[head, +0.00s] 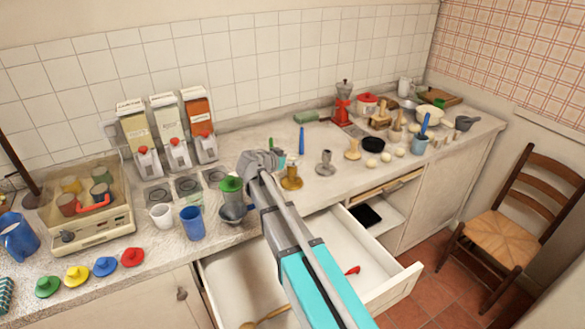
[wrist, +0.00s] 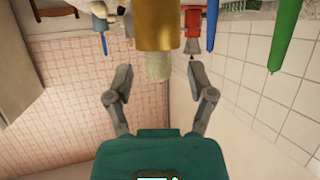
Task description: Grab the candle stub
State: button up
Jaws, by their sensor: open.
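The candle stub (wrist: 158,67) is a short, pale, rough cylinder in the wrist view, sticking out of a brass candle holder (wrist: 159,25). The wrist view appears upside down. The brass holder stands on the counter in the head view (head: 291,180), just right of my gripper (head: 259,162); the stub is too small to make out clearly there. In the wrist view my gripper (wrist: 159,72) is open, with one finger on each side of the stub. I see gaps between the stub and both fingers, and nothing is held.
An open drawer (head: 345,240) juts out below my arm. A blue upright object (head: 302,139) stands behind.

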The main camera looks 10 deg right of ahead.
jog(key=shift+w+d+f, duration=0.2)
jog(key=shift+w+d, duration=0.2)
jog(key=shift+d, duration=0.05)
jog(key=c, duration=1)
